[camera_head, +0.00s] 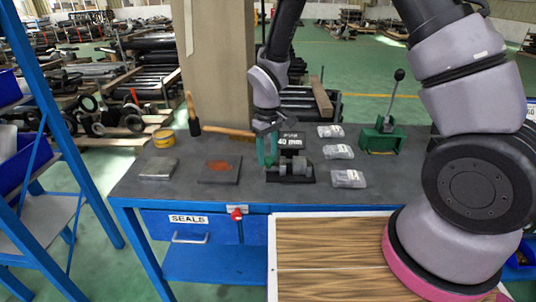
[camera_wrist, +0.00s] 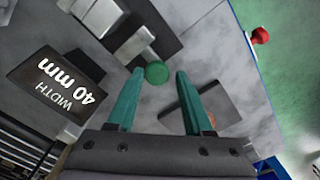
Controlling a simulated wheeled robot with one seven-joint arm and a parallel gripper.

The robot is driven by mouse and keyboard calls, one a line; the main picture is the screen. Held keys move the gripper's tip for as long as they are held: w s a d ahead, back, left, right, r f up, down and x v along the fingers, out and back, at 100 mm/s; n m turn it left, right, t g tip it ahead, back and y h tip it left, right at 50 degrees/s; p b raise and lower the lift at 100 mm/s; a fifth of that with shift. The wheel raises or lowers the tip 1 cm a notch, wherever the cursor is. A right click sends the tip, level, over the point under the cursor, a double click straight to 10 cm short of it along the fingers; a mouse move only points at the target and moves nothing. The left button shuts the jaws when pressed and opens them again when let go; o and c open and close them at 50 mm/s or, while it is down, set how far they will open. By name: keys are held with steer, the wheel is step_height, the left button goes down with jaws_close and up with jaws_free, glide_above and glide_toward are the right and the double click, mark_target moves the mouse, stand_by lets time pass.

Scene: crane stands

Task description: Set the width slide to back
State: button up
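The width slide fixture (camera_head: 291,176) stands on the dark bench, with a dark base and grey metal blocks. A black sign (camera_head: 290,141) above it reads "40 mm"; in the wrist view the sign (camera_wrist: 66,84) reads "WIDTH 40 mm". The wrist view shows the fixture's metal blocks (camera_wrist: 130,42) and a round green knob (camera_wrist: 157,72) at their end. My gripper (camera_head: 267,160) points down at the fixture's left side. In the wrist view my gripper (camera_wrist: 159,78) is open, its green fingertips on either side of the knob; I cannot tell whether they touch it.
A dark plate with an orange patch (camera_head: 220,168), a grey block (camera_head: 158,168), a yellow ring (camera_head: 164,138) and a hammer (camera_head: 193,115) lie left. Several clear bags (camera_head: 338,151) and a green lever stand (camera_head: 382,137) are right. The bench front left is clear.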

mark_target(268, 158)
step_height(268, 158, up, 11)
stand_by(0.4)
steer(key=s+d+r+m+t+y, duration=0.1)
steer(key=s+d+r+m+t, duration=0.2)
steer(key=d+r, duration=0.75)
steer(key=s+d+r+m+t+y, duration=0.1)
steer(key=s+d+r+m+t, duration=0.1)
steer(key=d+r+m, duration=0.6)
steer(key=s+d+r+m+t, duration=0.1)
steer(key=s+d+r+t, duration=0.1)
steer(key=s+d+r, duration=0.4)
steer(key=shift+s+d+r+m, duration=0.25)
steer(key=shift+s+r+m, duration=0.25)
steer(key=shift+s, duration=0.35)
